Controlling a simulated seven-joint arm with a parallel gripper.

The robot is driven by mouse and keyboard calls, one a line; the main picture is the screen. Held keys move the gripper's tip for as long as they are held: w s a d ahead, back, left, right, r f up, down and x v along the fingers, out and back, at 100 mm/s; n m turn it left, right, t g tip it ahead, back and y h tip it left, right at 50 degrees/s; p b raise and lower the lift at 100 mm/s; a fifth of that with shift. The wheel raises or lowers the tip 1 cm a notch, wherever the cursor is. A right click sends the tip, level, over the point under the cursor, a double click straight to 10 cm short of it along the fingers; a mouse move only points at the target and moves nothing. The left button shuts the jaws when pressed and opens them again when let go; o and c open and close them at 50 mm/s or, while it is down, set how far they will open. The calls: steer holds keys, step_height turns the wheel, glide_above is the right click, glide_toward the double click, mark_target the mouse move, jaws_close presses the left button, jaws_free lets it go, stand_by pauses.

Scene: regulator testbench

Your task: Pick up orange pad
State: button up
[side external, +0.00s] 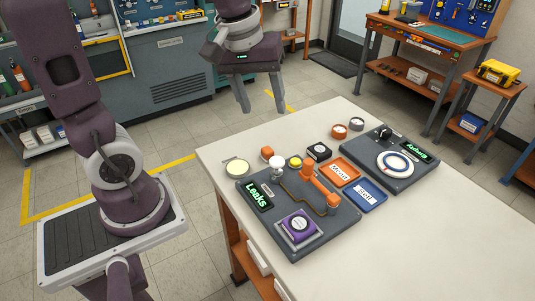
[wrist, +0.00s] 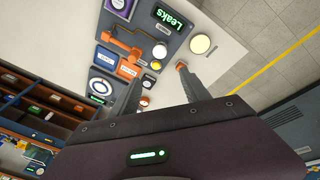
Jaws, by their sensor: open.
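A small orange block (side external: 267,153), which may be the orange pad, sits on the white table's near-left part, behind the Leaks panel (side external: 264,216). In the wrist view, the orange block (wrist: 181,65) shows just beyond the tip of the right-hand finger. A flat orange tray (side external: 344,170) with a white label lies farther right. My gripper (side external: 259,105) is open and empty, high above and behind the table's left end in the side view. Its two fingers (wrist: 159,80) point toward the table in the wrist view.
A pale yellow disc (side external: 237,167), a white knob (side external: 277,162) and a black block (side external: 319,151) stand near the orange block. The table's front right (side external: 420,240) is clear.

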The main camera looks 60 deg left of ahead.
steer(key=w+a+f+n+g, duration=0.1)
steer(key=w+a+f+n, duration=0.2)
steer(key=w+a+f, duration=0.15)
steer(key=n+g, duration=0.2)
steer(key=n, duration=0.3)
glide_toward(268, 149)
steer(key=shift+d, duration=0.75)
steer(key=f, duration=0.1)
steer(key=a+f, duration=0.1)
steer(key=f+n, duration=0.1)
steer(key=shift+w+a+f, duration=0.2)
steer(key=shift+w+a, duration=0.05)
steer(key=shift+w, duration=0.1)
steer(key=f, duration=0.4)
steer(key=s+f, duration=0.1)
steer(key=f, duration=0.1)
steer(key=shift+a+f, duration=0.15)
steer(key=shift+f, duration=0.25)
jaws_close()
